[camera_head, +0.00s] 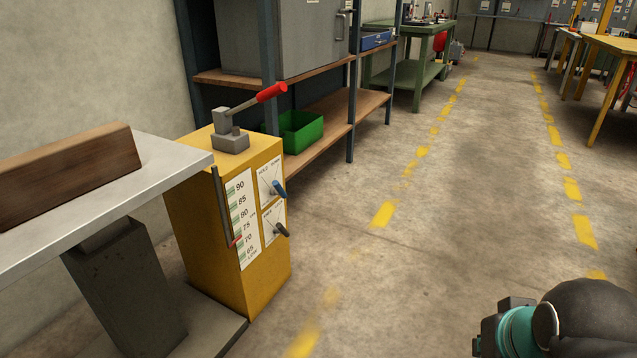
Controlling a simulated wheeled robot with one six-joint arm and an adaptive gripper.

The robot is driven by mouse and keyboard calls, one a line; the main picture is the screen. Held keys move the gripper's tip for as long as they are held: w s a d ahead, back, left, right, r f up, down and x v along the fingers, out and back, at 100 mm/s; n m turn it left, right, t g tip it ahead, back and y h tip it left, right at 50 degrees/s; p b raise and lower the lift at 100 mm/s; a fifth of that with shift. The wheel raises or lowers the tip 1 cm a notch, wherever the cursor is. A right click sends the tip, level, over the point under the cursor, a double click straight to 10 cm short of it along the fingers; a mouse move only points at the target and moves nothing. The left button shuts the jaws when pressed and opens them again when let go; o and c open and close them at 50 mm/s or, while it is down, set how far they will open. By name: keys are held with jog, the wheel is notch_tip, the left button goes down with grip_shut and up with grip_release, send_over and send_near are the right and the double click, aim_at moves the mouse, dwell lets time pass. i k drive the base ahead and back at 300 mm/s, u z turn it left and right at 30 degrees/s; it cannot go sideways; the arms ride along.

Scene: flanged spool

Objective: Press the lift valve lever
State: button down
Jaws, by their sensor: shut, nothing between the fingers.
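A yellow cabinet (216,244) stands beside the grey lift table (176,163). On its top, a grey block (230,140) carries a lever with a red grip (271,92), which slants up to the right. The plate lettering is too small to read surely, so I cannot tell which lever is the lift valve's. Part of my arm shows at the bottom right, well apart from the cabinet. My gripper is not in view.
A brown wooden block (75,172) lies on the table. A scale (243,222) with a red pointer is on the cabinet's front. Shelving with a green bin (301,132) stands behind. The concrete floor (420,240) right of the cabinet is clear, with yellow dashed lines.

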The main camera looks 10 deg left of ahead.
aim_at(277, 189)
jog(key=u, duration=0.4)
jog(key=i, duration=0.8)
jog(key=u, duration=0.85)
